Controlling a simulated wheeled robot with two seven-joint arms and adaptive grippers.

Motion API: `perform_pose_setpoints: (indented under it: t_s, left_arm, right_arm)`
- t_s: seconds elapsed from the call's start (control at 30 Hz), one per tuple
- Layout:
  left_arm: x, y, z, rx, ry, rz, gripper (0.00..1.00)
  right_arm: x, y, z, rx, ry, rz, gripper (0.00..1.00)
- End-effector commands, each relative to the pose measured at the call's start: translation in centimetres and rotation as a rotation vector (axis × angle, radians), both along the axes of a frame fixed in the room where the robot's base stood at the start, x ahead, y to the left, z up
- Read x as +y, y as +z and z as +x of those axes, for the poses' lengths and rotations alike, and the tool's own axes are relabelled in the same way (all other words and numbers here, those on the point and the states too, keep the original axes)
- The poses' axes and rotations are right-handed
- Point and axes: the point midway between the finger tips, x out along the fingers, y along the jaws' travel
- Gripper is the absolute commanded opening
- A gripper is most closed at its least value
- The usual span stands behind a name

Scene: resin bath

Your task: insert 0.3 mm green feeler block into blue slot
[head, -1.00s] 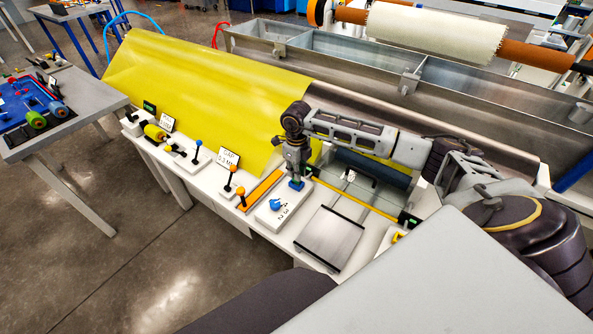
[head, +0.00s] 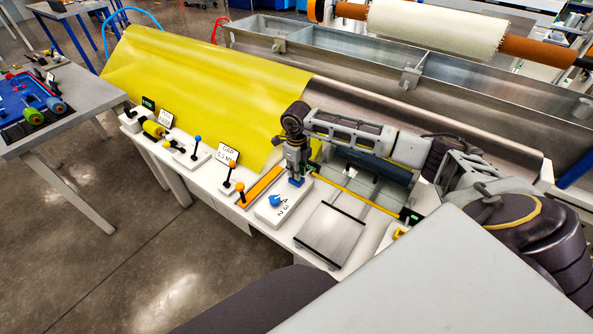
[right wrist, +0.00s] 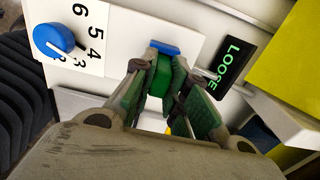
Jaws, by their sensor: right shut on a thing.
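My right gripper (head: 297,177) points down at the white dial panel and is shut on the green feeler block (right wrist: 159,76). In the right wrist view the block sits between the fingertips, right beside the blue slot (right wrist: 165,47); I cannot tell whether any of it is inside. In the head view the fingertips cover the slot and block almost entirely. The blue dial knob (right wrist: 54,39) is on the same panel, beside printed numbers, and also shows in the head view (head: 275,201). My left gripper is not in view.
A dark display reading LOOSE (right wrist: 232,65) is right of the slot. A grey metal plate (head: 330,236) lies right of the panel. Orange and blue-topped levers (head: 240,187) and a GAP sign (head: 228,155) stand to the left. A yellow sheet (head: 200,90) slopes behind.

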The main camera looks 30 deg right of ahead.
Motion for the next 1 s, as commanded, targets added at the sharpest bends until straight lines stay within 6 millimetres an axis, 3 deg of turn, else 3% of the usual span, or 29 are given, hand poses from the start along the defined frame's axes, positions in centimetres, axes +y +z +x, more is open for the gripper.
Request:
perform_pose_setpoints:
  t_s: [0.13, 0.17, 0.37, 0.57, 0.77, 1.0]
  left_arm:
    - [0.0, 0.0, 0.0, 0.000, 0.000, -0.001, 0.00]
    - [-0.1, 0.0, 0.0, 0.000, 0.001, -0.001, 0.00]
    - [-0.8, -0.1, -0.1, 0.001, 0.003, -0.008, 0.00]
    - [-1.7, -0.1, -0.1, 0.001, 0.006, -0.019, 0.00]
    - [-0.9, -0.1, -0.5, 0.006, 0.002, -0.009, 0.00]
    - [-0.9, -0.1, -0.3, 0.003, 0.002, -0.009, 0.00]
  right_arm:
    - [0.0, 0.0, 0.0, 0.000, 0.000, 0.000, 0.00]
    - [0.0, 0.0, 0.0, 0.000, 0.000, 0.000, 0.17]
    - [0.0, 0.0, 0.0, 0.000, 0.000, 0.000, 0.41]
    - [0.0, 0.0, 0.0, 0.000, 0.000, 0.000, 0.41]
    - [0.0, 0.2, 0.0, -0.001, 0.000, 0.000, 0.41]
    - [0.0, 2.0, 0.1, -0.002, 0.001, 0.000, 0.41]
